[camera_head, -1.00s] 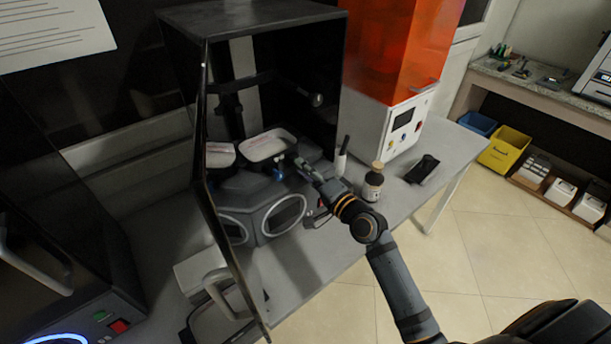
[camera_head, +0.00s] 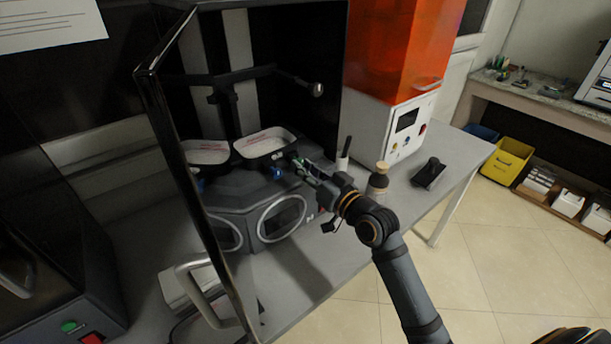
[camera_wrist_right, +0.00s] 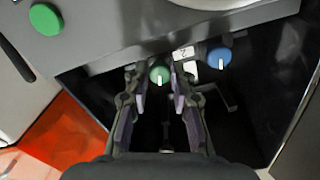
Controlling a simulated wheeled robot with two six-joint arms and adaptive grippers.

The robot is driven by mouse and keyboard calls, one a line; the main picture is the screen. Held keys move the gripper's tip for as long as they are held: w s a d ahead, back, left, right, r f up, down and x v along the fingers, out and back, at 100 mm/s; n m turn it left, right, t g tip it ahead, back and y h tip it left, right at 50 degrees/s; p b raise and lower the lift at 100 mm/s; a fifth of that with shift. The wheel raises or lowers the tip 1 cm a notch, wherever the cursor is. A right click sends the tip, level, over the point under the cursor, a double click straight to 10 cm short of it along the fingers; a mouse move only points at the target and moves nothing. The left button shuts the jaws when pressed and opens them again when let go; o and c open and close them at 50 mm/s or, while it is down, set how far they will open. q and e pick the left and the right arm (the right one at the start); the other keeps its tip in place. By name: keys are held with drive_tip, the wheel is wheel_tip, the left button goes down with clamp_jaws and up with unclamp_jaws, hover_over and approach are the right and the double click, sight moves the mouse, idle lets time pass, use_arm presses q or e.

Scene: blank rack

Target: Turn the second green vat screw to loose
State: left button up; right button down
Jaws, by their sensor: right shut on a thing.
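The black machine stands with its door open and holds white-filled vats; the nearer right vat (camera_head: 266,143) is at its top. A green screw (camera_wrist_right: 159,75) with a white line pointing down the picture sits between the fingertips of my right gripper (camera_wrist_right: 160,82). The "2" label (camera_wrist_right: 186,55) and a blue screw (camera_wrist_right: 219,58) are right of it. In the head view my right gripper (camera_head: 303,165) is shut at the front right of that vat, and a blue screw (camera_head: 277,173) shows left of it. My left gripper is out of view.
The open door (camera_head: 190,170) stands on the left.

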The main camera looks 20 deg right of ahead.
drive_tip(key=shift+f+n+b, duration=0.25)
drive_tip(key=shift+n+b, duration=0.8)
drive_tip(key=shift+n, duration=0.95)
drive_tip(key=c, duration=1.2)
unclamp_jaws()
drive_tip(key=shift+r, duration=0.1)
drive_tip(key=shift+o, duration=0.2)
drive_tip(key=shift+r, duration=0.1)
drive_tip(key=shift+r, duration=0.25)
wheel_tip(320, 180, up, 9)
drive_tip(key=shift+r, duration=0.2)
